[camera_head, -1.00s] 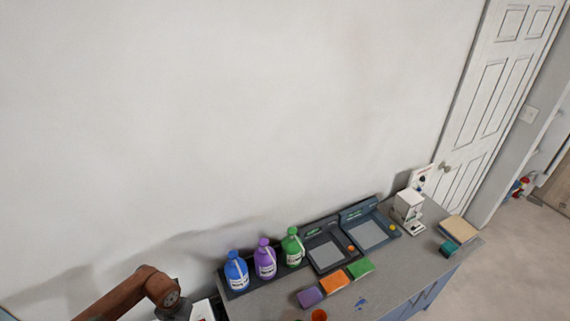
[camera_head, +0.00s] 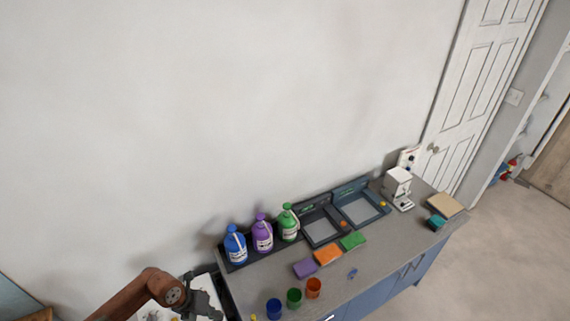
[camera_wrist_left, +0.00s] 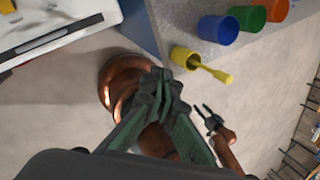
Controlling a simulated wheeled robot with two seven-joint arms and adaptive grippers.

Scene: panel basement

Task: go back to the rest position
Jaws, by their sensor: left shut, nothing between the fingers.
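My left gripper (camera_head: 202,292) is at the lower left of the head view, beside the left end of the counter. In the left wrist view its fingers (camera_wrist_left: 166,88) are closed together with nothing between them. The brown arm behind it is bent, and part of it is cut off by the head view's lower edge. My right gripper (camera_wrist_left: 204,112) shows small in the left wrist view, with its two dark fingers apart and empty. The right arm is not in the head view.
The grey counter (camera_head: 245,287) holds blue, purple and green bottles (camera_head: 288,222), two trays (camera_head: 360,207), sponges (camera_head: 328,255) and several cups (camera_head: 274,308). A white surface (camera_wrist_left: 60,25) lies left of the counter. Open floor (camera_wrist_left: 50,130) is below.

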